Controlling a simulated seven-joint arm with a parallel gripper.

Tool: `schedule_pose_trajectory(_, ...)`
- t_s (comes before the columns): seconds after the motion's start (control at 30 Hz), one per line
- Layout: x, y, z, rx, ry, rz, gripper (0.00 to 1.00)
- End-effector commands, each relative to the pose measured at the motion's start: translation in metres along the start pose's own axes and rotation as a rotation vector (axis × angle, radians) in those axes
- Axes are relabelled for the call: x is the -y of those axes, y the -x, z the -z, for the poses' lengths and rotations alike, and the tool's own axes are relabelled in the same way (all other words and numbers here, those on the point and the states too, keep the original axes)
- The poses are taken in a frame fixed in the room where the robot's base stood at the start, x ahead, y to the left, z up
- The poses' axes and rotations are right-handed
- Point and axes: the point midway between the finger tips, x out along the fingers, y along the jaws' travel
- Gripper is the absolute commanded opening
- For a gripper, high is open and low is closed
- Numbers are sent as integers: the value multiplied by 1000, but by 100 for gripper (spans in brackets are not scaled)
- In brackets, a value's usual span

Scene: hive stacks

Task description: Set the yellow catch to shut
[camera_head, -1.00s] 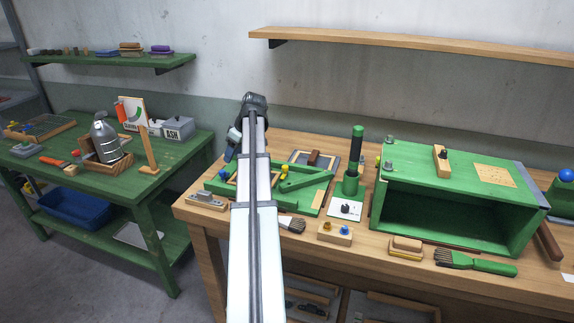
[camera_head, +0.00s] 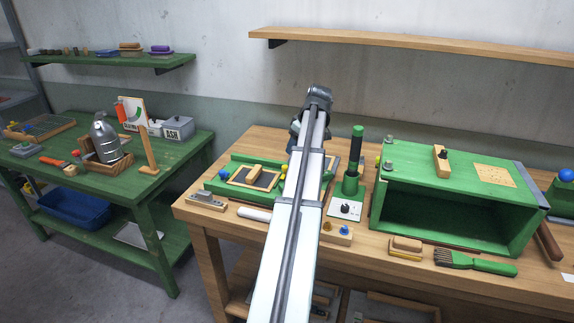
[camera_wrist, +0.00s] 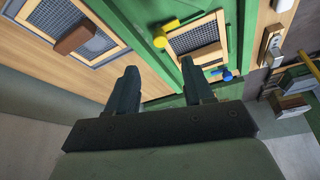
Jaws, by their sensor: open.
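The yellow catch (camera_wrist: 165,32) shows in the wrist view as a yellow knob on a green board (camera_wrist: 144,18), beside a small framed mesh panel (camera_wrist: 197,38). My gripper (camera_wrist: 160,84) is open and empty, with its two dark fingers apart. In the picture the catch lies above the gap between the fingertips, and nothing shows them touching it. A blue catch (camera_wrist: 223,73) sits near the right finger. In the head view my gripper (camera_head: 297,133) is over the green board (camera_head: 232,187), and my arm covers part of it.
A wooden block (camera_head: 336,233) with small knobs lies at the bench front. A brown block (camera_wrist: 76,36) sits on another mesh panel in the wrist view.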

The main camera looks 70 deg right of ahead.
Motion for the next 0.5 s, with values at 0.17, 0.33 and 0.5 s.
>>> schedule_pose_trajectory(0.17, 1, -34, 0, 2, -1, 2, 52)
schedule_pose_trajectory(0.33, 1, -62, 0, 1, 0, 2, 52)
schedule_pose_trajectory(0.5, 0, -85, 0, 1, -1, 1, 52)
